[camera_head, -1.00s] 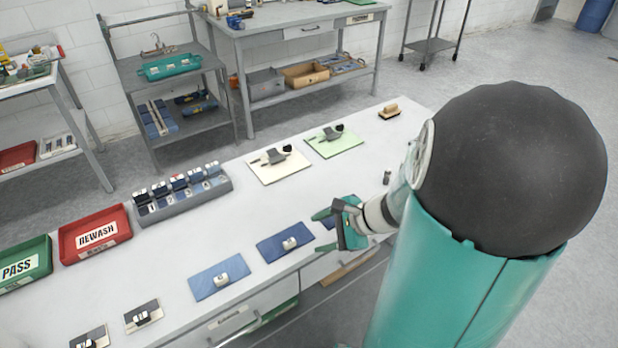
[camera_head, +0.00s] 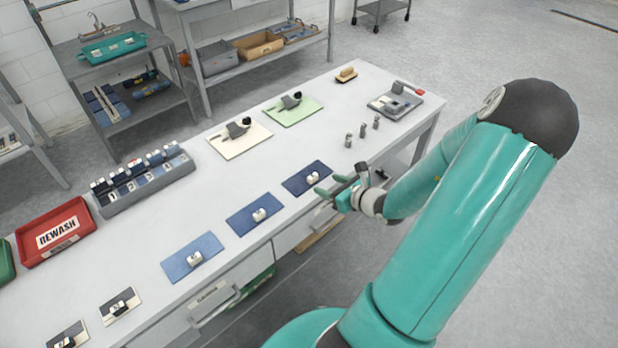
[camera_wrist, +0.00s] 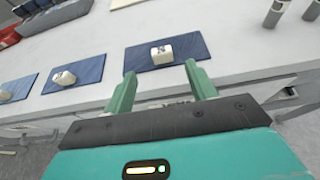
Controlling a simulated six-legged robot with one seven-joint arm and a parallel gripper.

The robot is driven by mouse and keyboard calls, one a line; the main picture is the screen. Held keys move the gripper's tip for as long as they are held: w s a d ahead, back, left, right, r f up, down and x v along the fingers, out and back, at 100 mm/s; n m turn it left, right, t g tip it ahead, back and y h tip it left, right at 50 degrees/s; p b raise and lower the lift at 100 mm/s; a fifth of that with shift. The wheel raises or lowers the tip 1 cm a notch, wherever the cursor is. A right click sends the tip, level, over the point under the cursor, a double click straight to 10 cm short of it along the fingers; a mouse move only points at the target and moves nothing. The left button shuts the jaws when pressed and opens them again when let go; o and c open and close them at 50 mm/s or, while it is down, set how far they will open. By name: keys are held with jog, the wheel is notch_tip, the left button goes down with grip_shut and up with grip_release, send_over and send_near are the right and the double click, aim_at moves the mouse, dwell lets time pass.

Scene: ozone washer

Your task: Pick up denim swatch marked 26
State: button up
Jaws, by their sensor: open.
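Three blue denim swatches lie in a row along the near edge of the white bench, each with a small white block on top: a light one (camera_head: 178,266), a mid-blue one (camera_head: 240,222) and a dark one (camera_head: 295,185). I cannot read any number for sure, so I cannot tell which is 26. My gripper (camera_head: 328,185) is open and empty at the bench edge, beside the dark swatch. In the wrist view the dark swatch (camera_wrist: 190,45) and its white block (camera_wrist: 161,54) lie straight ahead, just beyond and between my open fingertips (camera_wrist: 160,72).
A grey rack of dark swatches (camera_head: 150,188) and a red REWASH tray (camera_head: 30,248) stand to the left. Cream (camera_head: 228,148) and green (camera_head: 300,113) mats with tools lie behind. Small metal cylinders (camera_head: 362,131) stand to the right. Drawer handles (camera_head: 215,302) protrude below the bench edge.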

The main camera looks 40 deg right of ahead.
aim_at(315, 178)
jog(key=x, duration=0.6)
jog(key=shift+w+d+f, duration=0.15)
jog(key=shift+w+f, duration=0.1)
jog(key=c, duration=1.1)
